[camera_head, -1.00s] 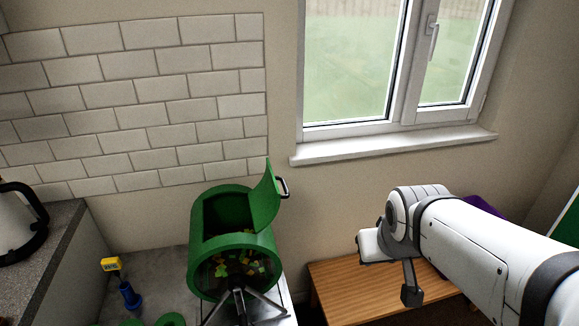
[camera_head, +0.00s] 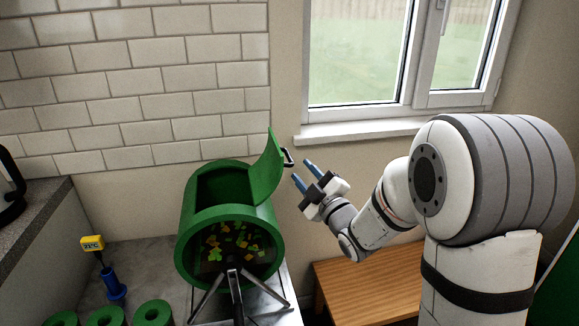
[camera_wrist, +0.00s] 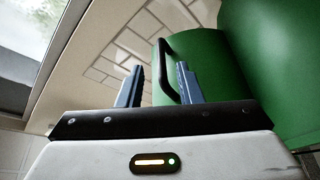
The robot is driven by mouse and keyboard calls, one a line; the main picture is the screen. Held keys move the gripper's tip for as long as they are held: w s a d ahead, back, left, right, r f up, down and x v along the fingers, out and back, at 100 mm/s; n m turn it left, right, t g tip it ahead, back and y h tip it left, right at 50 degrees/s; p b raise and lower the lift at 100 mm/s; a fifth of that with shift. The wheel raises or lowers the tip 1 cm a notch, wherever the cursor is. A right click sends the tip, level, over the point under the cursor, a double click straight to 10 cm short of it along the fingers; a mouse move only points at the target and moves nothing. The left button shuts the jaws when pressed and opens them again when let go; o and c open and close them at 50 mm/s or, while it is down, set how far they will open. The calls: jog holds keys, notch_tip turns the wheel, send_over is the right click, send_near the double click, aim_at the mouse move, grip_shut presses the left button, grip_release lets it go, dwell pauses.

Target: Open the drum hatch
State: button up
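The green drum (camera_head: 236,218) stands on the counter, with yellow and green bits visible through its round front. Its hatch (camera_head: 268,170) stands raised on the right of the drum's dark top opening. A dark handle (camera_head: 288,157) sticks out from the hatch's right side. My gripper (camera_head: 304,172) is just right of and below the handle, its two blue fingers apart and empty. In the wrist view, the handle (camera_wrist: 163,62) of the hatch (camera_wrist: 200,60) shows between the open fingers (camera_wrist: 160,86), nearer the right one. I cannot tell whether they touch.
A wooden table (camera_head: 370,285) stands at the lower right, under my arm. A yellow thermometer (camera_head: 92,243) on a blue stand and several green rings (camera_head: 105,316) are left of the drum. A window sill (camera_head: 360,130) is behind.

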aim_at(288, 154)
jog(key=p+x, duration=0.1)
jog(key=x, duration=0.6)
jog(key=shift+w+a+r, duration=0.15)
jog(key=shift+w+a, duration=0.05)
jog(key=shift+a, duration=0.25)
jog(key=shift+c, duration=0.4)
grip_shut()
